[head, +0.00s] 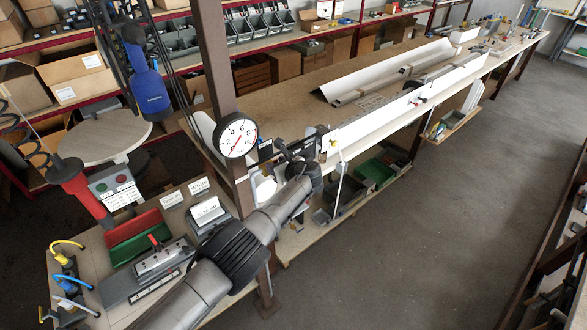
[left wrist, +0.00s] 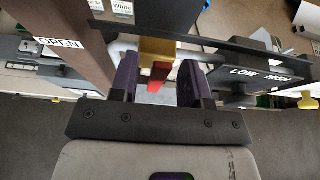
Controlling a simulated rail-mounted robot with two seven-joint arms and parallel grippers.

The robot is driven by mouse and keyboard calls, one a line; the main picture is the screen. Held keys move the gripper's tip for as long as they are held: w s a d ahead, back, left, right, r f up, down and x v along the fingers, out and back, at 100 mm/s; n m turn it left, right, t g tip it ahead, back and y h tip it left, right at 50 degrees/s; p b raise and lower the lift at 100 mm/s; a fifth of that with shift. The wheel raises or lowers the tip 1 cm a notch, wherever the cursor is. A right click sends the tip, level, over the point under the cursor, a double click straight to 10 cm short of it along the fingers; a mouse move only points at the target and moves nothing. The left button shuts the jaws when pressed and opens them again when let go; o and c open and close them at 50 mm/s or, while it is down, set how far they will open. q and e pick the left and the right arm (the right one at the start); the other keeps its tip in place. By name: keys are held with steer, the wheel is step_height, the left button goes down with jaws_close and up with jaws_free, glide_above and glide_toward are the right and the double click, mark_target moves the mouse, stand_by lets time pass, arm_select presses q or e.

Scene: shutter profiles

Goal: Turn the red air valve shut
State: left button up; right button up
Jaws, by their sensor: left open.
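The red valve lever (left wrist: 160,72) shows in the left wrist view, in front of a yellow valve body (left wrist: 157,50) on a pipe. My left gripper (left wrist: 158,80) is open, with one purple finger on each side of the red lever. Whether either finger touches it I cannot tell. A white OPEN label (left wrist: 58,43) is on the brown post to the left. In the head view, my left gripper (head: 292,153) is beside the post, right of the pressure gauge (head: 237,135), and I cannot make out the valve there. My right gripper is not in view.
The brown post (head: 217,70) stands close to the gripper. A LOW/HIGH panel (left wrist: 258,75) is at the right in the wrist view. A long bench (head: 285,85) with white profiles runs behind. A blue tool (head: 150,92) and a red tool (head: 82,190) hang at left.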

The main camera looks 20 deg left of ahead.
arm_select(q)
steer(key=p+v, duration=0.6)
steer(key=v, duration=0.7)
stand_by(0.4)
